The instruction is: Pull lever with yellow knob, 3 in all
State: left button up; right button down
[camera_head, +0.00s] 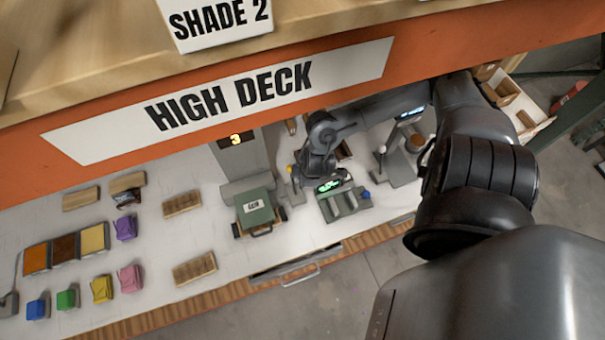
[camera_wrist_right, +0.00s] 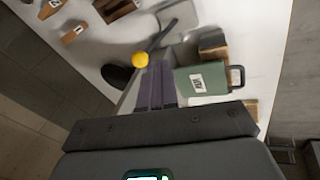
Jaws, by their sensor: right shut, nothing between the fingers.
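The lever's yellow knob (camera_wrist_right: 140,60) is a small ball in the right wrist view, on a dark lever arm. My right gripper (camera_wrist_right: 158,72) is shut, with nothing between its fingers. Its fingertips are close beside the knob, to its right in that view; I cannot tell whether they touch it. In the head view, the yellow knob (camera_head: 292,168) shows small beside the dark wrist of my right arm, which hides part of the lever. The grey dispenser (camera_head: 252,160) has a display (camera_head: 236,140) reading 3. My left gripper is not in view.
A green labelled container (camera_head: 256,209) stands at the dispenser's foot and also shows in the wrist view (camera_wrist_right: 203,80). A device with a green display (camera_head: 340,203) is to its right. Wooden blocks (camera_head: 195,268) and coloured pieces occupy the left table. The HIGH DECK shelf (camera_head: 420,50) crosses above.

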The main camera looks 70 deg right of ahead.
jog(key=p+v, duration=0.2)
jog(key=v, duration=0.5)
jog(key=shift+s+a, duration=0.3)
jog(key=shift+a, duration=0.05)
jog(key=shift+n, duration=0.3)
dwell(0.3)
jog(key=w+a+r+n+t+b, duration=0.3)
jog(key=w+a+n+t, duration=0.15)
jog(key=w+a, duration=0.4)
jog(key=s+a+f+m+g+y+b, duration=0.1)
jog(key=s+a+f+m+g+b, duration=0.1)
jog(key=f, duration=0.4)
jog(key=s+a+f+m+g+y+b, duration=0.1)
jog(key=s+a+f+m+g+b, duration=0.1)
jog(key=s+a+f+m+b, duration=0.3)
jog(key=shift+s+a+f+m+y+b, duration=0.3)
jog(key=shift+s+f+m+b, duration=0.3)
jog(key=shift+s+f+m, duration=0.15)
